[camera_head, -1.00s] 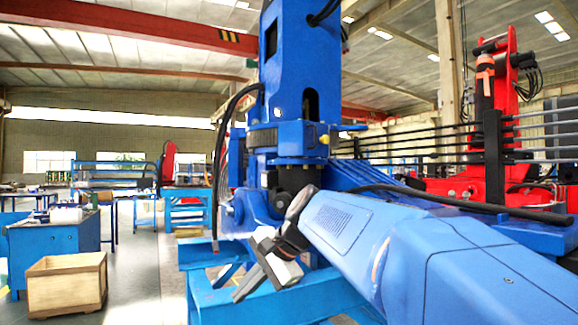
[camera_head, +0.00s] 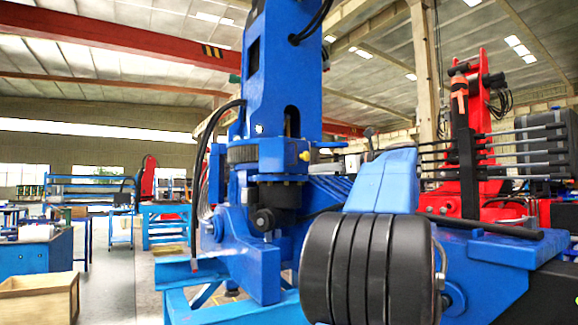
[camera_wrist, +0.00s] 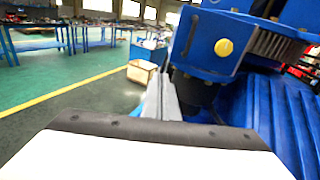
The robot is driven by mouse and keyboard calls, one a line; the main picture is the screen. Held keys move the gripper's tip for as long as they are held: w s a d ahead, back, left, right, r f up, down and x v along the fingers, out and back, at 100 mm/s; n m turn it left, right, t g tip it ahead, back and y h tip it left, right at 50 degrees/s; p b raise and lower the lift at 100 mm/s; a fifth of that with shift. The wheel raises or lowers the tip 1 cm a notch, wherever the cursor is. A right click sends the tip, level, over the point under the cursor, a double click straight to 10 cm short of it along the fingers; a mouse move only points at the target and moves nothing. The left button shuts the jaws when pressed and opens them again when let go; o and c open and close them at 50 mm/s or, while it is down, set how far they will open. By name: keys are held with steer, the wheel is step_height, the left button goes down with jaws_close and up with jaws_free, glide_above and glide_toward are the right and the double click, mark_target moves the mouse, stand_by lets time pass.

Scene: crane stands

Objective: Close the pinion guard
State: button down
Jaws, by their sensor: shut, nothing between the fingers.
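The blue crane column (camera_head: 285,75) stands on a toothed ring (camera_head: 243,150). A blue housing (camera_wrist: 207,42) with a round yellow knob (camera_wrist: 224,47) fills the upper middle of the wrist view, with gear teeth (camera_wrist: 278,45) beside it. This housing may be the pinion guard; I cannot tell how far it is open. The yellow knob also shows in the head view (camera_head: 304,156). My gripper (camera_wrist: 163,92) is shut and empty, its grey fingers just left of and below the housing, seemingly apart from it.
Blue ribbed casing (camera_wrist: 280,115) lies close on the right in the wrist view. Black hoses (camera_head: 208,150) hang left of the column. A wooden crate (camera_head: 40,298) stands on the floor at left. Red crane parts (camera_head: 470,180) stand at right. The floor aisle at left is clear.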

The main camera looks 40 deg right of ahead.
step_height(320, 180, up, 2)
steer(key=s+d, duration=0.2)
steer(key=d, duration=0.1)
glide_toward(275, 164)
steer(key=shift+w+a+f+m+t, duration=0.1)
steer(key=shift+w+f+m+t, duration=0.15)
steer(key=shift+w, duration=0.35)
steer(key=shift+w+a+f+m+t, duration=0.15)
steer(key=shift+w+f, duration=0.1)
steer(key=shift+w, duration=0.4)
steer(key=shift+h, duration=0.3)
steer(key=shift+w+a+m+h, duration=0.25)
steer(key=shift+w+m+h, duration=0.2)
steer(key=shift+w+h, duration=0.2)
steer(key=shift+w+a+m+h, duration=0.3)
steer(key=shift+w+m+h, duration=0.2)
steer(key=shift+w, duration=0.2)
steer(key=shift+m+h, duration=0.35)
steer(key=shift+h, duration=0.4)
steer(key=w, duration=0.4)
steer(key=shift+w+a, duration=0.1)
steer(key=shift+w, duration=0.05)
steer(key=shift+w+r, duration=0.15)
steer(key=shift+r, duration=0.1)
steer(key=shift+a, duration=0.1)
